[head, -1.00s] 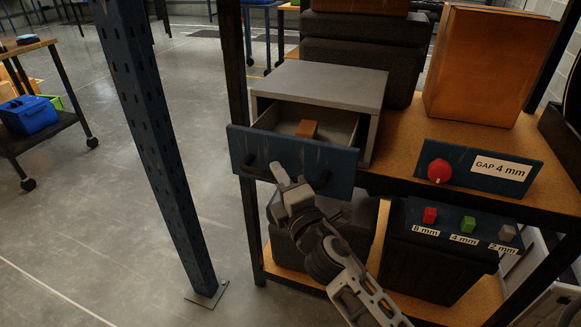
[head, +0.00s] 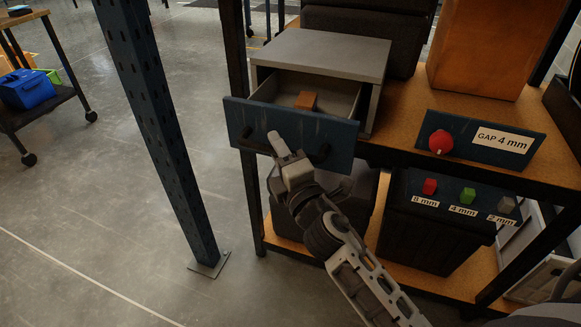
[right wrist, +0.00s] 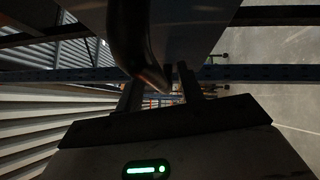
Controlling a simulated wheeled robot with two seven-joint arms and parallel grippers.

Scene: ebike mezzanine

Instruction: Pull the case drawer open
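The grey case (head: 325,50) stands on the wooden shelf. Its drawer, with a blue front (head: 232,120), is partly open, showing an orange-brown block (head: 306,100) inside. A dark bar handle (head: 322,154) is on the front. My right gripper (head: 281,146) is at the middle of this handle, coming from below and in front. In the right wrist view, the dark curved handle (right wrist: 128,45) runs down between the two fingers (right wrist: 160,92) and about fills the gap, so the gripper looks shut on it. Its exact contact is dim. My left gripper is in neither view.
A blue upright post (head: 160,130) stands left of the drawer. To the right are a panel with a red knob (head: 440,143), marked "GAP 4 mm", and an orange box (head: 490,50). Below is a dark bin (head: 430,240). The floor before the drawer is open.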

